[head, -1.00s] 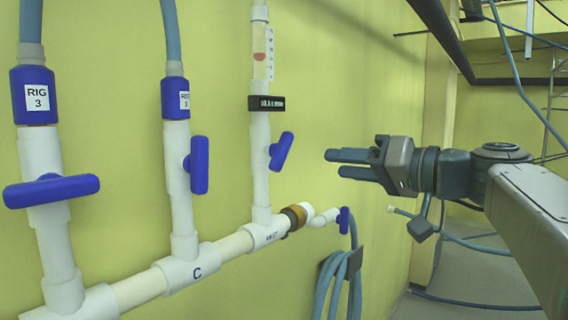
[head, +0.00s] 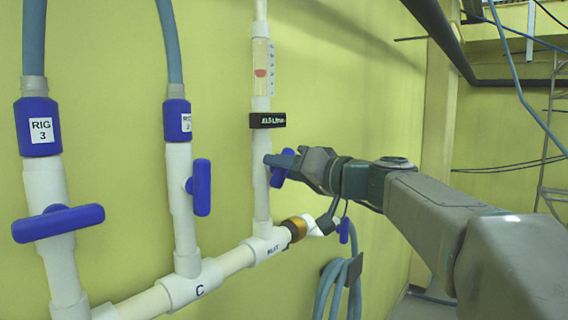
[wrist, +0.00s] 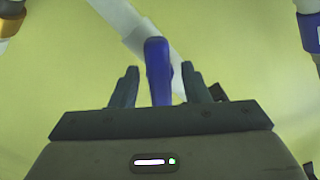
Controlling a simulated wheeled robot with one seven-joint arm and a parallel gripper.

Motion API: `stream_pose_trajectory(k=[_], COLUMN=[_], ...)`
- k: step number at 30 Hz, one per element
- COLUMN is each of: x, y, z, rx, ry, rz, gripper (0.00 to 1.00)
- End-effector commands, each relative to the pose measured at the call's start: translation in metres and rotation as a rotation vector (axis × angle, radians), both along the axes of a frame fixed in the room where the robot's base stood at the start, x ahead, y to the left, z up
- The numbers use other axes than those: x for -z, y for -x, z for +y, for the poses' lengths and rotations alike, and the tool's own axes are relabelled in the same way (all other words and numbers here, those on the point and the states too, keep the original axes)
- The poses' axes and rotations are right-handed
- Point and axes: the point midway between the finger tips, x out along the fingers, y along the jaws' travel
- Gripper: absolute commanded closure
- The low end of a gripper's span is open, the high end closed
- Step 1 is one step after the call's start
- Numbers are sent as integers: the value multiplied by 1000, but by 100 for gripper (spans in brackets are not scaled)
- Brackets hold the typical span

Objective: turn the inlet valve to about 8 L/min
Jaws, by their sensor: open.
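The inlet valve has a blue handle (head: 279,171) on the white vertical pipe (head: 261,205) below the flow meter. The flow meter (head: 263,72) is a clear tube with a red float and a scale; a black display (head: 267,120) sits under it, its reading too small to tell surely. My gripper (head: 286,162) is at the handle, partly covering it in the head view. In the wrist view the blue handle (wrist: 158,70) stands between the two open fingers (wrist: 157,85), with a gap on each side.
Two other blue valve handles, on the rig 3 pipe (head: 58,223) and the middle pipe (head: 202,187), are to the left. A brass fitting (head: 294,229) and a coiled blue hose (head: 340,285) are below my gripper. The yellow wall is close behind.

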Motion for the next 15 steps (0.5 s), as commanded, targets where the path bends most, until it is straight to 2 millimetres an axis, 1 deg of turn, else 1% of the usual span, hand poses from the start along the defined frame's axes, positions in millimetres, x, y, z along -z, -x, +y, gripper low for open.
stream_pose_trajectory(k=[8,11,12,13,15], x=[0,0,0,0,0], y=[-1,-1,-1,-1,-1], z=[1,1,1,1,1], rx=[0,0,0,1,1], ry=[0,0,0,0,0], rz=[0,0,0,1,1], gripper=[58,83,94,97,96])
